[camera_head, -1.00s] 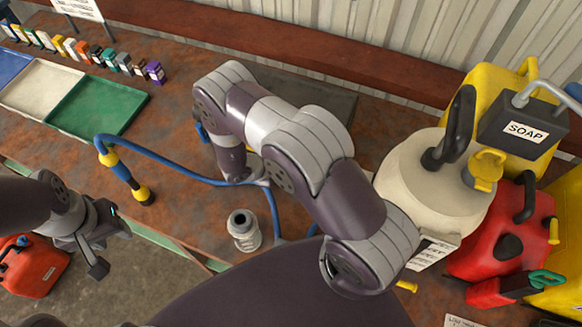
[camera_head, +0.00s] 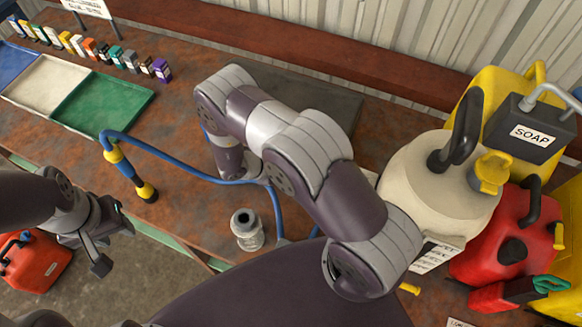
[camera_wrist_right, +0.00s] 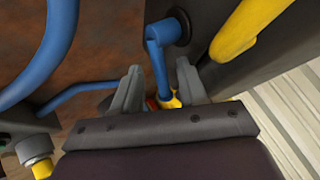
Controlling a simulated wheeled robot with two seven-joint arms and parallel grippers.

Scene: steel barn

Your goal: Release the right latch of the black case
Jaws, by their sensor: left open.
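The black case (camera_head: 335,100) lies at the back of the rusty workbench, partly hidden behind my right arm. In the right wrist view its dark side (camera_wrist_right: 215,70) fills the upper right, with a yellow handle (camera_wrist_right: 255,25) and a blue latch lever (camera_wrist_right: 160,60) hanging from a round pivot. My right gripper (camera_wrist_right: 158,78) has its fingers apart, one on each side of the lever, with small gaps visible. In the head view this gripper is hidden by its own arm. My left gripper (camera_head: 108,235) is open and empty, left of the bench's front edge.
A blue hose with a yellow-ended handle (camera_head: 130,175) runs across the bench near my right arm. A cream jug (camera_head: 430,190), red can (camera_head: 510,240) and soap container (camera_head: 535,130) crowd the right. A green tray (camera_head: 105,105) lies left.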

